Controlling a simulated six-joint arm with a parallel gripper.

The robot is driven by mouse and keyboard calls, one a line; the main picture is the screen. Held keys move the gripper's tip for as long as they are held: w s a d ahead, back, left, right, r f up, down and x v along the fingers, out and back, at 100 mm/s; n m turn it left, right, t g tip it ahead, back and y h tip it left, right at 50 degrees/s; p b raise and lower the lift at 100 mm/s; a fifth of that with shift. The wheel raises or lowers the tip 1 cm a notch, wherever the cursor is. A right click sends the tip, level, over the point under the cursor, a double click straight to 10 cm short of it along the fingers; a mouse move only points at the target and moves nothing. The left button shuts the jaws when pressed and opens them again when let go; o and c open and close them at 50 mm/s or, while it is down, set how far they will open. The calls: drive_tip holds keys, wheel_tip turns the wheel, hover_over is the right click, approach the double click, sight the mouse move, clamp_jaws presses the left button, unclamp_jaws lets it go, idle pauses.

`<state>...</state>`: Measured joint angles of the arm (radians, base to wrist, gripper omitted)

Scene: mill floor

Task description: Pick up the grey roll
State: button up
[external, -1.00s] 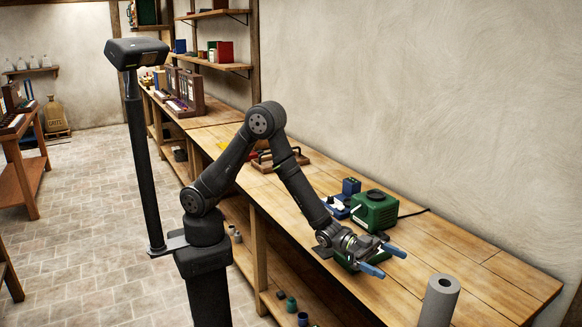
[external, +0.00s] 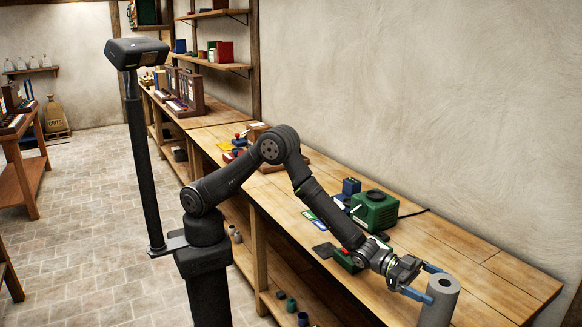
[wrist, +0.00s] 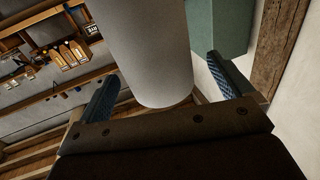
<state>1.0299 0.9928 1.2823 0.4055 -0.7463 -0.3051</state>
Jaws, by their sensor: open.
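In the wrist view the roll (wrist: 148,45) fills the space between the two blue fingers of my gripper (wrist: 161,68). Gaps show beside the roll there, and I cannot tell whether either finger touches it.
A green machine (external: 375,210) with a round black top and a small blue box (external: 351,186) stand behind my forearm. Flat cards (external: 316,219) lie left of them. The bench (external: 490,265) is clear to the right of the roll, toward the plaster wall.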

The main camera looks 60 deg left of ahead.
drive_tip(key=shift+x, duration=1.5)
drive_tip(key=shift+s, duration=0.1)
drive_tip(key=c, duration=1.7)
